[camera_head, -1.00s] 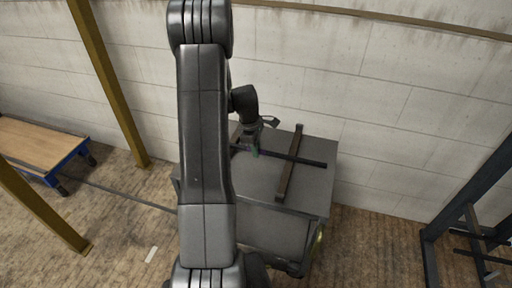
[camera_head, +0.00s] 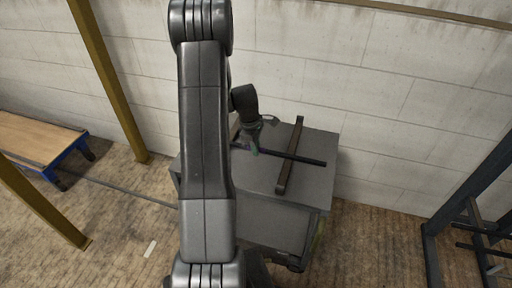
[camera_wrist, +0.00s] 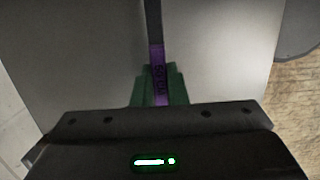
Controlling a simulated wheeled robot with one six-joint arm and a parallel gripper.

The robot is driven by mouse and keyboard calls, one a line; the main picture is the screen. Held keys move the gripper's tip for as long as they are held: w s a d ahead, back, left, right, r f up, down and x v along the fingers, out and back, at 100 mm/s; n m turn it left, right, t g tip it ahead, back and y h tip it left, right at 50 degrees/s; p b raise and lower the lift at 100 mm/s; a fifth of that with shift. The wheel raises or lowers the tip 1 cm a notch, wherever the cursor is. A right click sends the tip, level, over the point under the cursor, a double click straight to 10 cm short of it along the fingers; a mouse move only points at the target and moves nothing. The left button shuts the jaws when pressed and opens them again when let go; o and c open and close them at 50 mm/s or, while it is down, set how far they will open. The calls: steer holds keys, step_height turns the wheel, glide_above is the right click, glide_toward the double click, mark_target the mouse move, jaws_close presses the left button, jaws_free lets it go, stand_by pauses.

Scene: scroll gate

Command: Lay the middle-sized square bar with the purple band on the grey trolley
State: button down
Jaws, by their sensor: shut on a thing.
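A long dark bar (camera_head: 305,160) extends over the grey trolley (camera_head: 262,178) and crosses a brown wooden bearer there. Its left part runs behind my arm and shows again at the far left. In the wrist view the bar's purple band (camera_wrist: 158,72), with dark lettering, lies between the green fingers of my gripper (camera_wrist: 159,88). My gripper also shows in the head view (camera_head: 254,150), low over the trolley top, shut on the bar. I cannot tell whether the bar touches the bearer.
Two brown wooden bearers lie on the trolley, the right one (camera_head: 289,158) in full view. A wooden-topped blue trolley (camera_head: 40,145) stands at the left, near yellow posts (camera_head: 110,80). A dark rack (camera_head: 465,195) with bars stands at the right. A block wall is close behind.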

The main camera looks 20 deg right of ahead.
steer(key=shift+f, duration=0.2)
steer(key=c, duration=1)
jaws_free()
steer(key=shift+r, duration=0.1)
steer(key=shift+r+p, duration=3.45)
steer(key=shift+r, duration=1.5)
steer(key=shift+f, duration=0.1)
step_height(320, 180, down, 9)
steer(key=b, duration=0.6)
